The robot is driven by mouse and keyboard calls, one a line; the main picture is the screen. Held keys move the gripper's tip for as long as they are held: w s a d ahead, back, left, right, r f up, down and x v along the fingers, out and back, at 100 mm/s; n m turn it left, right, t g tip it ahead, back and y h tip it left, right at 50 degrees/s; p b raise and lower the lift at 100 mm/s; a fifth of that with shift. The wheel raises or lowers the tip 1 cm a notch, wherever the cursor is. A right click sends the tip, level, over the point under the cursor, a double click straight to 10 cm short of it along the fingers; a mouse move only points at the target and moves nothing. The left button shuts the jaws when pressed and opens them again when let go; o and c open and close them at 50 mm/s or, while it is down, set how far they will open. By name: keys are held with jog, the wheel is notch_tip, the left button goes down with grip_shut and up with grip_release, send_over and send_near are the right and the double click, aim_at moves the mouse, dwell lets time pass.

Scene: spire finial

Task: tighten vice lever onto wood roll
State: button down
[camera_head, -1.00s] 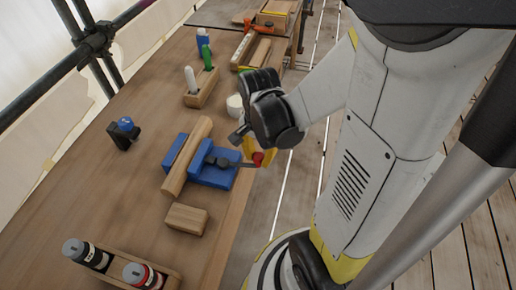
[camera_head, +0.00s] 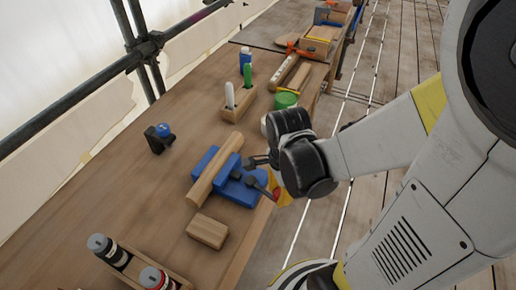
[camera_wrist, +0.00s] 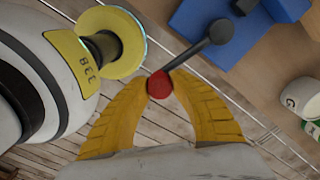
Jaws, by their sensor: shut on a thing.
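The blue vice (camera_head: 240,189) sits on the wooden bench near its right edge. The wood roll (camera_head: 214,170) lies in it, between its blue jaws, slanting across the bench. The vice lever is a dark rod with a red knob; in the wrist view the rod (camera_wrist: 196,53) runs from the blue vice (camera_wrist: 215,25) to the red knob (camera_wrist: 159,85). My gripper (camera_wrist: 160,82), with yellow fingers, is shut on the red knob. In the head view my gripper (camera_head: 278,190) is at the right of the vice, partly hiding the lever.
A small wood block (camera_head: 207,231) lies in front of the vice. A black stand with a blue knob (camera_head: 160,138) is at left. A marker holder (camera_head: 237,104) and a green-lidded tub (camera_head: 286,99) stand behind. A rack of spray cans (camera_head: 135,262) is at front left.

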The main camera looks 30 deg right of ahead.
jog(key=shift+s, duration=0.1)
jog(key=c, duration=1.1)
grip_release()
jog(key=shift+c, duration=0.2)
notch_tip(320, 180, up, 12)
jog(key=w+a+r+n+t, duration=0.2)
jog(key=n+t, duration=0.1)
jog(key=n, duration=0.6)
jog(key=w+a+r+n+t, duration=0.2)
jog(key=a+n+t, duration=0.1)
jog(key=n, duration=0.7)
jog(key=shift+t, duration=0.6)
